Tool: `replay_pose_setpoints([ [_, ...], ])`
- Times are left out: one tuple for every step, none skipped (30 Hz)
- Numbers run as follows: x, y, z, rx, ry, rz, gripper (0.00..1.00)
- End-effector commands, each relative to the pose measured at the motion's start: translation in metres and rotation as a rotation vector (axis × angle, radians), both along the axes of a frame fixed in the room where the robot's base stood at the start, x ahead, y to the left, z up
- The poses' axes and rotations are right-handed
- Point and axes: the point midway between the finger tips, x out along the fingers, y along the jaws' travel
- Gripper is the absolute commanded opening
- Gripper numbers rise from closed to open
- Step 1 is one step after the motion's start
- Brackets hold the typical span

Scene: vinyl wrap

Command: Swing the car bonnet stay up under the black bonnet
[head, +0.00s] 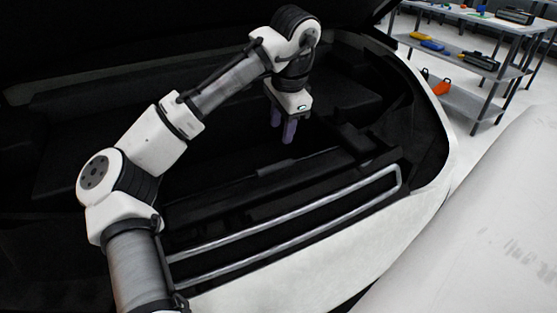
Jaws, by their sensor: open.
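The bonnet stay (290,240) is a U-shaped silver bar in the head view. It lies low along the front edge of the open bay, with its closed end (398,178) at the right and its two rods running to the lower left. My gripper (282,134) points down over the dark bay, above and behind the stay in the picture, clear of it. Its two grey fingers are apart with nothing seen between them. The black bonnet (150,35) appears as a dark surface along the top. My arm hides the stay's left end.
The white car body edge (425,205) curves around the front and right of the bay. Dark parts fill the bay beneath my gripper. A pale panel (480,230) stands at the lower right. A metal shelf (470,60) with tools stands at the back right, away from the car.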

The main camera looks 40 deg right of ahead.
Motion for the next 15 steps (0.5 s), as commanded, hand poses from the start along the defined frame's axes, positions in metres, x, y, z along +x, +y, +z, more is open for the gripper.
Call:
replay_pose_setpoints([
  [0.001,-0.001,-0.01,-0.001,0.004,-0.002,0.41],
  [0.002,-0.001,-0.015,-0.001,0.004,-0.001,0.41],
  [0.003,-0.002,-0.023,-0.002,0.006,-0.002,0.41],
  [0.004,-0.002,-0.029,-0.002,0.006,-0.002,0.41],
  [0.005,-0.002,-0.036,-0.002,0.007,-0.001,0.41],
  [0.007,-0.003,-0.044,-0.004,0.006,-0.001,0.41],
  [0.008,-0.003,-0.051,-0.003,0.006,-0.002,0.41],
  [0.01,-0.003,-0.056,-0.002,0.003,-0.001,0.41],
  [0.012,-0.003,-0.064,-0.003,0.002,-0.001,0.41],
  [0.013,-0.003,-0.07,-0.003,0.001,-0.001,0.41],
  [0.014,-0.004,-0.076,-0.003,0.001,-0.001,0.41],
  [0.016,-0.005,-0.084,-0.004,0.001,-0.001,0.41],
  [0.017,-0.005,-0.089,-0.003,0.002,-0.001,0.41],
  [0.018,-0.005,-0.094,-0.004,0.002,-0.001,0.41],
  [0.019,-0.005,-0.1,-0.004,0.002,-0.001,0.41],
])
